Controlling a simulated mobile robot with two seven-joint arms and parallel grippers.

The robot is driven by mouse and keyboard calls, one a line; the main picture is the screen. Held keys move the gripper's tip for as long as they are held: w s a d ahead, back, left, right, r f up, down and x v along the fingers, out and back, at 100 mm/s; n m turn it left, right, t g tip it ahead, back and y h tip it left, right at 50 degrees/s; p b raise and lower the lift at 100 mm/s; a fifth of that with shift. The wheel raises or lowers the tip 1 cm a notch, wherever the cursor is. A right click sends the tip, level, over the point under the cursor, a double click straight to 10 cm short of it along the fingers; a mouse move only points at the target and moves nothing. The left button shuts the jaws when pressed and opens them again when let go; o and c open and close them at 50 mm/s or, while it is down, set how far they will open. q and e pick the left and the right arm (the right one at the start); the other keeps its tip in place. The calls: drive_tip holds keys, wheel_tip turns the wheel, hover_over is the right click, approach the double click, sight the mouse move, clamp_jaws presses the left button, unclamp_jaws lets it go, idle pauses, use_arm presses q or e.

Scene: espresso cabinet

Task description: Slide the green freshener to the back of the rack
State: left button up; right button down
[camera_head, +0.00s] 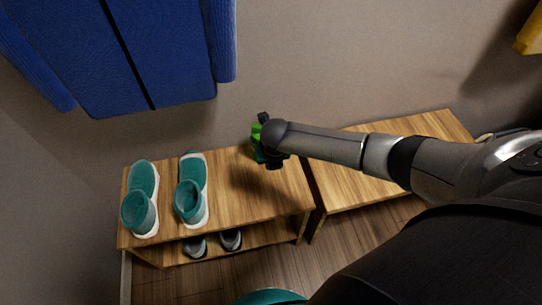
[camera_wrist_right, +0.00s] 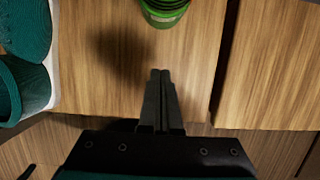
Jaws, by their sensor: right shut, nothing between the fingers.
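The green freshener (camera_head: 257,130) stands on the top board of the wooden rack (camera_head: 240,200), near its back edge by the wall. It is partly hidden behind my right gripper (camera_head: 267,142) in the head view. In the right wrist view the freshener (camera_wrist_right: 165,12), green with dark rings, is cut off by the top edge. There my right gripper (camera_wrist_right: 160,75) is shut and empty, its fingertips pointing toward the freshener with a gap of bare wood between them. I cannot tell whether other gripper parts touch it. My left gripper is not in view.
Two teal shoes (camera_head: 140,200) (camera_head: 190,200) stand on the rack's left part. Darker shoes (camera_head: 231,239) sit on the lower shelf. A second wooden bench (camera_head: 440,128) stands to the right. A blue garment (camera_head: 170,50) hangs on the wall above. The board's middle is clear.

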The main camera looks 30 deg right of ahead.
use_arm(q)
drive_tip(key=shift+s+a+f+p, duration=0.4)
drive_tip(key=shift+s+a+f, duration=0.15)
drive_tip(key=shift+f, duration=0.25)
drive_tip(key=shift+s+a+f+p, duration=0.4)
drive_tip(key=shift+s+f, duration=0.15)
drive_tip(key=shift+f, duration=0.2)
use_arm(e)
drive_tip(key=shift+v, duration=1.65)
